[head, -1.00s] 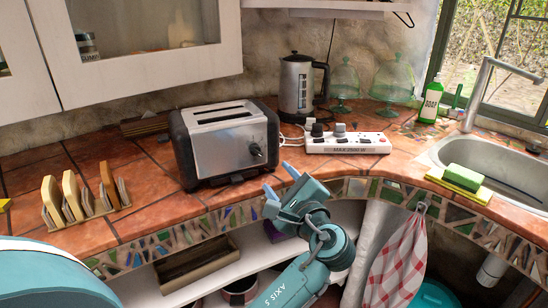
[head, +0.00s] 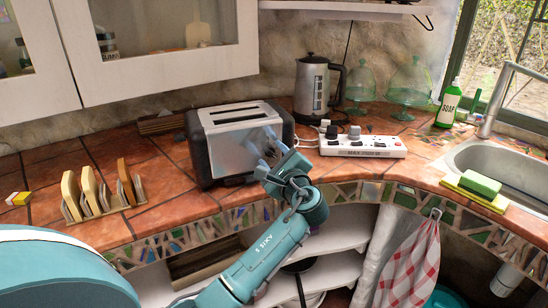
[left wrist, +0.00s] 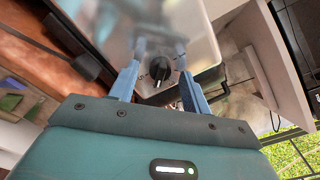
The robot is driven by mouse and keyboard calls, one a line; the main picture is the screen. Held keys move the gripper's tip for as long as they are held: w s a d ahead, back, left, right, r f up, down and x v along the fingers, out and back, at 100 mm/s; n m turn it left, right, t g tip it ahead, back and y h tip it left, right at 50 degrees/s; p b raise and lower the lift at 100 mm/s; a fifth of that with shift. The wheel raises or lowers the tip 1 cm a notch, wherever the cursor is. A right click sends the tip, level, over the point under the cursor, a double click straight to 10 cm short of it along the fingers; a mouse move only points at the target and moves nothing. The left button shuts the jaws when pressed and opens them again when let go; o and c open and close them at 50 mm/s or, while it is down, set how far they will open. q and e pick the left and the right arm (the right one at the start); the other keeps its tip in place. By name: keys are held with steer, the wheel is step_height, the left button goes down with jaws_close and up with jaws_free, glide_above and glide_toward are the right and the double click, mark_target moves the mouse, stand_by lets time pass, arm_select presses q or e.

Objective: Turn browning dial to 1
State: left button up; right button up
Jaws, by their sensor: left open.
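The silver and black toaster (head: 222,152) stands on the tiled counter, its control face turned toward me. In the left wrist view the black browning dial (left wrist: 160,74) sits between the two blue fingers of the left gripper (left wrist: 161,48), with a visible gap on each side. A pale mark shows on the dial's edge, but I cannot read its setting. My right gripper is not in view.
A white power strip (head: 362,147) with plugs lies right of the toaster, before a steel kettle (head: 316,86). A toast rack (head: 100,206) with bread slices stands to the left.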

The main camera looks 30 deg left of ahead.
arm_select(q)
steer(key=c, duration=1)
